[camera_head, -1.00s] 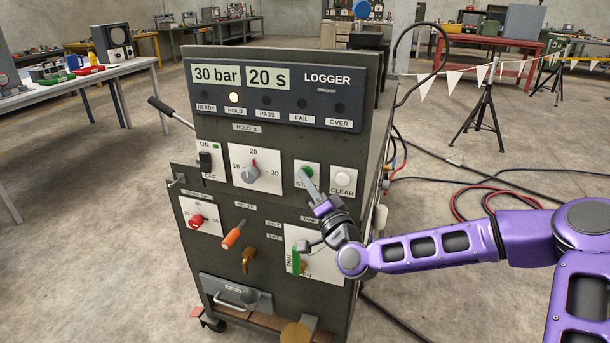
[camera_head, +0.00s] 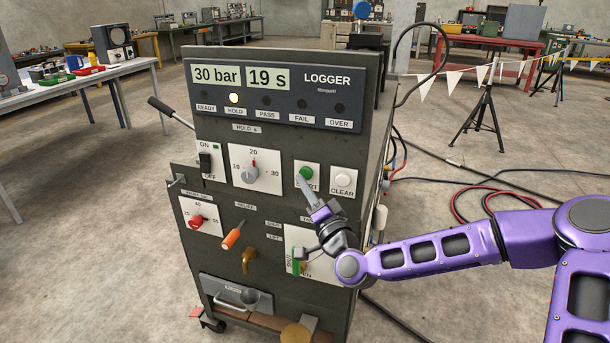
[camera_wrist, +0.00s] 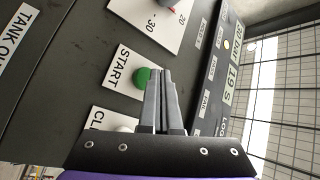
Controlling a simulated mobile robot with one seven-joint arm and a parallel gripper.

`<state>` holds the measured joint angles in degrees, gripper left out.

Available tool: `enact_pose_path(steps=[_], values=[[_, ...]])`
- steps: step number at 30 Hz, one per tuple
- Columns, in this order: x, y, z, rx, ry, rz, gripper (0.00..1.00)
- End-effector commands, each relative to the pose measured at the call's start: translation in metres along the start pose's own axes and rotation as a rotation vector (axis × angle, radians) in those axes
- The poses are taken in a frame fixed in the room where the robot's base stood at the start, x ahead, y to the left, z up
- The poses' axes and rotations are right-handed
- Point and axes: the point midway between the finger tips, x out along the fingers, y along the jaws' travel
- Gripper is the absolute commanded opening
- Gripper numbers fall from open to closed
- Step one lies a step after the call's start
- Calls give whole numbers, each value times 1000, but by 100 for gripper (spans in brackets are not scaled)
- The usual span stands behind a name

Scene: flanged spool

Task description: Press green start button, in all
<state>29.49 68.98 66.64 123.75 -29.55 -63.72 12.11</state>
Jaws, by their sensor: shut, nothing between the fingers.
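The green start button (camera_head: 306,172) sits on a white START plate on the front of the dark grey test cabinet (camera_head: 215,255). In the wrist view the green button (camera_wrist: 142,77) shows beside my closed fingers. My gripper (camera_head: 302,183) is shut and empty, its fingertips just below the button in the head view. They look slightly apart from the button, but the exact gap is hard to tell. The display (camera_head: 243,77) reads 30 bar and 19 s, and the HOLD lamp (camera_head: 234,98) is lit.
A white CLEAR button (camera_head: 343,180) is right of START. The hold dial (camera_head: 251,175), ON/OFF switch (camera_head: 205,161), red knob (camera_head: 196,220), orange handle (camera_head: 231,239) and green lever (camera_head: 296,262) share the panel. Cables and a tripod (camera_head: 486,110) stand right.

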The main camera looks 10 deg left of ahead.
Motion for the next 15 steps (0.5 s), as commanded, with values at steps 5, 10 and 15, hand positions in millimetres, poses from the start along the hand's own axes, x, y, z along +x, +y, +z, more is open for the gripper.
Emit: enact_pose_path(steps=[5,10,15], values=[[-10,-8,8,2,-3,-2,0],[-22,-16,17,1,-3,-1,0],[-32,-24,24,1,-2,-1,0]])
